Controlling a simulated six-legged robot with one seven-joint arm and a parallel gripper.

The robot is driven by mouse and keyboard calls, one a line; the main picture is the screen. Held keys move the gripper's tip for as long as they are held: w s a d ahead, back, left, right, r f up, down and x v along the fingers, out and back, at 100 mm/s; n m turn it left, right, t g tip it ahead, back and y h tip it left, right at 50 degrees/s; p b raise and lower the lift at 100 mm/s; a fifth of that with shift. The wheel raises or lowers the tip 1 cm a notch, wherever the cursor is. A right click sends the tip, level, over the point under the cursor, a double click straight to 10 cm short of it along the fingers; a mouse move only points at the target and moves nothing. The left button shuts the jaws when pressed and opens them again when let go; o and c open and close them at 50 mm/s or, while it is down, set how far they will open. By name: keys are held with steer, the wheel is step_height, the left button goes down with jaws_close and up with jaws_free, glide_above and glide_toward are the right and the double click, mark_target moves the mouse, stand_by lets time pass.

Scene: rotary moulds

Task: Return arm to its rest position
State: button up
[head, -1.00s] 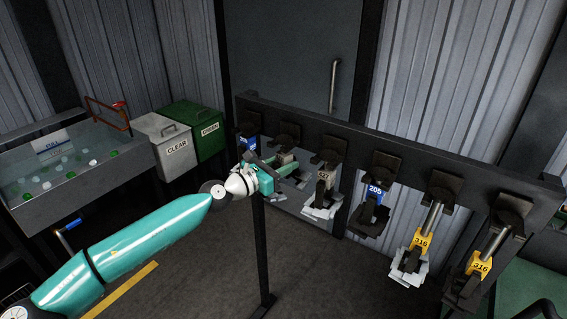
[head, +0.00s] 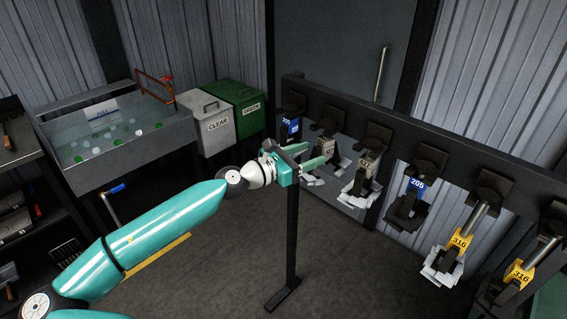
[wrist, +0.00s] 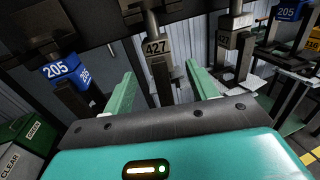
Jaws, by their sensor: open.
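My teal gripper (head: 309,154) is at the end of my outstretched teal arm, in front of the left part of the mould rack. Its two pale green fingers are spread apart and point towards the rack. In the wrist view my gripper (wrist: 161,84) has nothing held between its fingers. A hanging mould with a beige 427 tag (wrist: 157,47) shows beyond the gap between them. A mould with a blue 205 tag (wrist: 68,72) hangs to the left of the left finger. Whether the fingers touch any mould cannot be told.
The dark rack beam (head: 400,135) carries several hanging moulds, including yellow-tagged 316 ones (head: 460,243) at right. A dark post (head: 292,225) stands below my gripper. A tank (head: 125,155), CLEAR bin (head: 207,128) and GREEN bin (head: 240,112) are left.

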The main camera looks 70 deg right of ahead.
steer(key=v, duration=0.8)
